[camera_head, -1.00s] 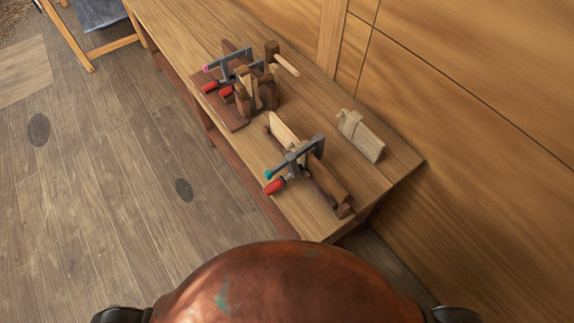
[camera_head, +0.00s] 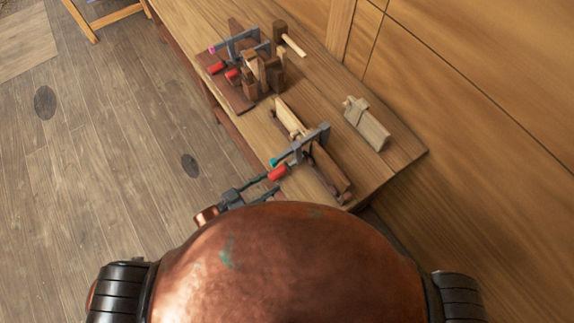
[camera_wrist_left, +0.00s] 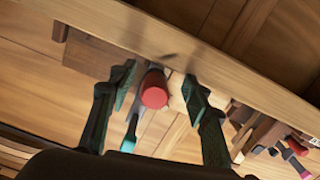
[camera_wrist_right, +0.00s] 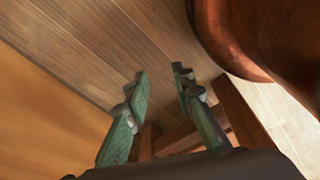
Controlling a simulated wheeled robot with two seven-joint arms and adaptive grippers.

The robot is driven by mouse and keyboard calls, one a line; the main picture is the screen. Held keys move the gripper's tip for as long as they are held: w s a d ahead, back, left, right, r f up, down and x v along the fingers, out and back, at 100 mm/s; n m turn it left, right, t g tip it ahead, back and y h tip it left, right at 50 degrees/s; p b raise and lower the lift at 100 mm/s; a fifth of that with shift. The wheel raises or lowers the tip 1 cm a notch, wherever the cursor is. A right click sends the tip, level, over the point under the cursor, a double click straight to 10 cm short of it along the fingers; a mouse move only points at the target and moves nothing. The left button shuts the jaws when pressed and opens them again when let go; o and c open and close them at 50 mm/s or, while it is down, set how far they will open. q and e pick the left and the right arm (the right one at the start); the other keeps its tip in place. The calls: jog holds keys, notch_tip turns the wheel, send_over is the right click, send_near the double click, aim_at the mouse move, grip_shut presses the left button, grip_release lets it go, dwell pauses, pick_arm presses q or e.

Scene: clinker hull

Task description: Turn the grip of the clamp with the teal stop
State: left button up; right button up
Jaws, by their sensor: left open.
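The clamp with the teal stop (camera_head: 273,162) sits on the near part of the bench, its grey bar (camera_head: 312,142) across wooden pieces. Its red grip (camera_head: 277,173) sticks out past the bench's left edge. My left gripper (camera_head: 267,186) is open at the red grip. In the left wrist view the red grip (camera_wrist_left: 154,92) shows end-on between the two spread fingers of my left gripper (camera_wrist_left: 157,92), with a gap on each side. The teal stop (camera_wrist_left: 128,145) shows below it. My right gripper (camera_wrist_right: 160,73) is open and empty, away from the clamp.
Another clamp with a pink stop (camera_head: 212,50) and red grips stands farther back among wooden blocks, with a mallet (camera_head: 287,38). A pale wooden piece (camera_head: 366,124) lies to the right on the bench (camera_head: 400,148). A wooden wall rises behind. The floor left of the bench is open.

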aim_at(286, 168)
pick_arm(q)
jog(key=r, duration=0.2)
jog(key=w, duration=0.1)
jog(key=shift+d+r+h, duration=0.3)
jog(key=shift+d+r, duration=0.05)
jog(key=shift+r, duration=0.05)
jog(key=shift+w+d, duration=0.35)
jog(key=shift+d, duration=0.1)
jog(key=p+x, duration=0.1)
jog(key=x, duration=0.5)
jog(key=shift+w+d, duration=0.25)
jog(key=shift+w, duration=0.05)
pick_arm(e)
jog(key=shift+s+a+r, duration=0.1)
jog(key=shift+s+r, duration=0.1)
jog(key=shift+r, duration=0.25)
jog(key=shift+s+a+r, duration=0.1)
jog(key=shift+s+r, duration=0.05)
jog(key=shift+r, duration=0.25)
pick_arm(q)
jog(key=c, duration=1.2)
pick_arm(e)
jog(key=shift+s, duration=0.15)
